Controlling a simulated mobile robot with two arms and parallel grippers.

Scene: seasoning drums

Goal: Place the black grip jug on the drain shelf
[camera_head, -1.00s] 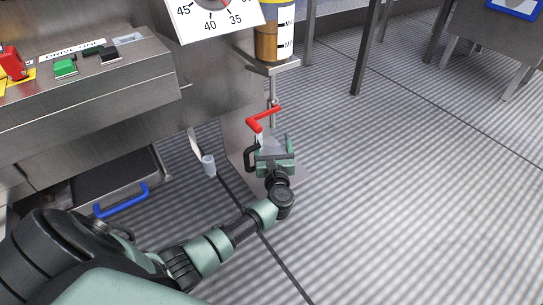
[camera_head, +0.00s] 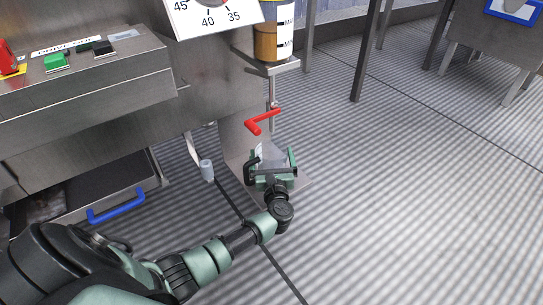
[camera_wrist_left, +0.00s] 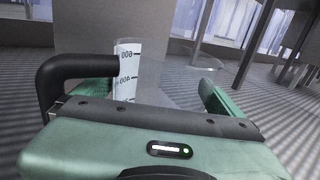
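The black grip jug (camera_head: 272,154) is clear, and its black handle is on the left. It is between the fingers of my left gripper (camera_head: 272,160), under the red tap handle. In the left wrist view the jug (camera_wrist_left: 128,70) shows a white scale strip and its black handle (camera_wrist_left: 68,76). The right finger appears apart from its side; the left finger is mostly hidden behind the handle. My right gripper is out of view.
The red tap handle (camera_head: 262,121) and a yellow-topped cylinder (camera_head: 272,40) are above the jug. A steel control panel (camera_head: 85,75) with buttons and a drawer with a blue handle (camera_head: 116,206) are at left.

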